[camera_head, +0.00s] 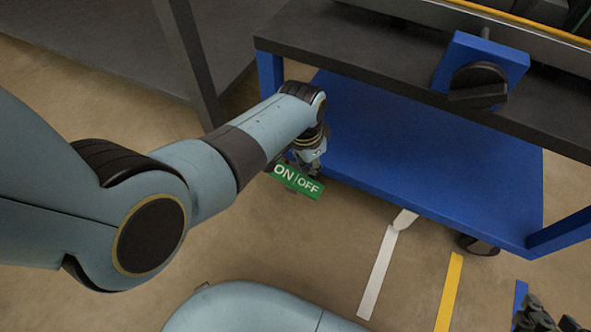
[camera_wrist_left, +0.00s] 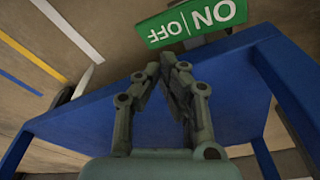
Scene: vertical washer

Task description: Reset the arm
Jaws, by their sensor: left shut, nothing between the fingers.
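My left arm reaches in from the left of the head view. Its gripper (camera_head: 308,168) is by the front left of the blue cart, close to the green ON|OFF sign (camera_head: 297,181) and partly hidden by the wrist. In the left wrist view the two fingers (camera_wrist_left: 168,62) meet at their tips, shut and empty. The sign (camera_wrist_left: 195,20) shows upside down just beyond them. Dark fingers of my right gripper (camera_head: 538,316) show at the bottom right corner of the head view, cut off by the edge, so their opening is unclear.
The cart has a blue lower shelf (camera_head: 400,150) and a dark top rail (camera_head: 350,58). A black rotary knob (camera_head: 478,85) on a blue plate sits at the upper right. A grey post (camera_head: 188,60) stands at the left. The floor in front has white, yellow and blue stripes.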

